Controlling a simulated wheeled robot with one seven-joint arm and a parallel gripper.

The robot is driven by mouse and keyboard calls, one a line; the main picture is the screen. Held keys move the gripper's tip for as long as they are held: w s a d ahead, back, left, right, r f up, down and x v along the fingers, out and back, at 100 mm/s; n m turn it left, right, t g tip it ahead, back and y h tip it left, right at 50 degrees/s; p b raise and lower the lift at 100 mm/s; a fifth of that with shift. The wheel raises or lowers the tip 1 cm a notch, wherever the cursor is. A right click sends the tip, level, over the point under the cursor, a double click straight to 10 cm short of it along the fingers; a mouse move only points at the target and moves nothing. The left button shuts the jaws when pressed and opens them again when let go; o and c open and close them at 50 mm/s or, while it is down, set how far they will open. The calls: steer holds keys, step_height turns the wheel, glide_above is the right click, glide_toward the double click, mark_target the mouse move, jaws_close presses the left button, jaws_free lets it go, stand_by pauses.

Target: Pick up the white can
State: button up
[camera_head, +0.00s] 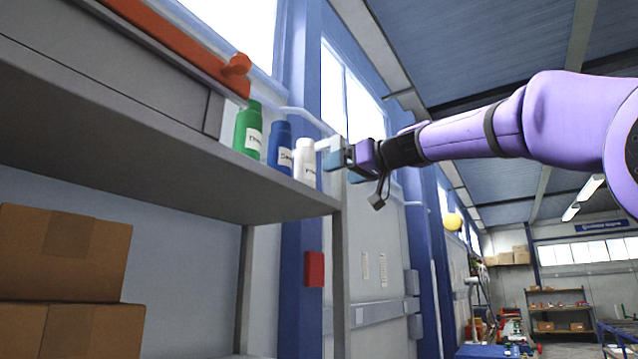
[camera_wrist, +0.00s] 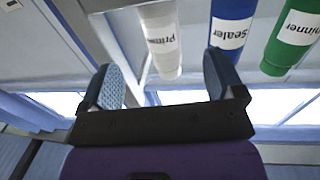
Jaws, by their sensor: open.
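The white can (camera_head: 305,162) stands upright on a grey shelf (camera_head: 190,165), last in a row of cans at the shelf's right end. Its label reads "Primer" in the wrist view (camera_wrist: 161,42), where the picture is upside down. My gripper (camera_head: 330,152) is just right of the can in the head view, at about its height. In the wrist view my gripper (camera_wrist: 162,78) is open, with one blue padded finger on each side. The white can shows beyond the gap between the fingers. Nothing is held.
A blue can (camera_head: 280,145) labelled "Sealer" stands close beside the white can, with a green can (camera_head: 248,128) beyond it. A grey box with an orange part (camera_head: 170,42) is further left. Cardboard boxes (camera_head: 65,250) sit below the shelf.

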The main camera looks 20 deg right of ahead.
mark_target(313, 179)
steer(key=x, duration=0.4)
steer(key=d+r+x, duration=0.1)
steer(key=x, duration=0.1)
steer(key=shift+w, duration=0.2)
steer(key=w+a, duration=0.1)
steer(key=w+a+f, duration=0.1)
steer(key=w+a, duration=0.1)
steer(key=shift+w, duration=0.15)
steer(key=shift+w+a+r, duration=0.1)
steer(key=shift+w+a, duration=0.1)
steer(key=shift+w, duration=0.25)
steer(key=c, duration=1.3)
steer(key=shift+s+r, duration=0.1)
steer(key=shift+r, duration=0.1)
